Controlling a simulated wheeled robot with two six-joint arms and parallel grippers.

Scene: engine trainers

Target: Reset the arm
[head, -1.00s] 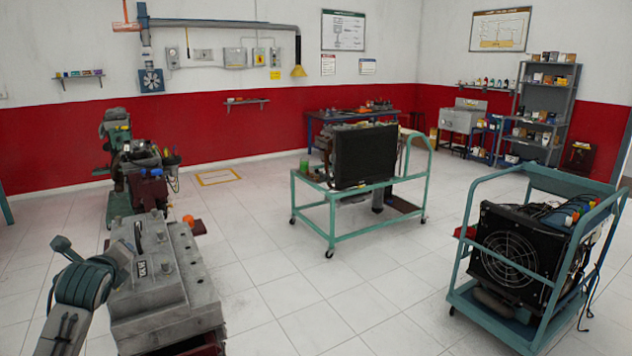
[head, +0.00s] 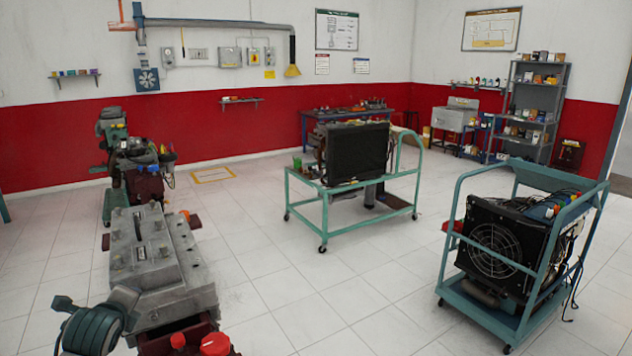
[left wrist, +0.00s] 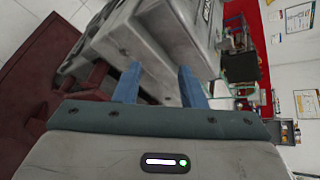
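My left arm (head: 95,325) shows at the lower left of the head view as a teal joint beside the nearest grey engine block (head: 155,260). Its gripper is out of sight there. In the left wrist view my left gripper (left wrist: 159,68) has its two blue fingers spread apart with nothing between them. The grey engine block (left wrist: 155,35) and a dark red stand surface (left wrist: 45,75) lie beyond the fingers. I cannot tell how far off they are. My right arm and gripper are not in view.
Two red caps (head: 215,344) show at the near end of the block. Another engine trainer (head: 140,165) stands behind it. A green cart (head: 322,210) with a radiator and a blue cart (head: 480,310) with a fan stand right. White floor (head: 290,290) between is clear.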

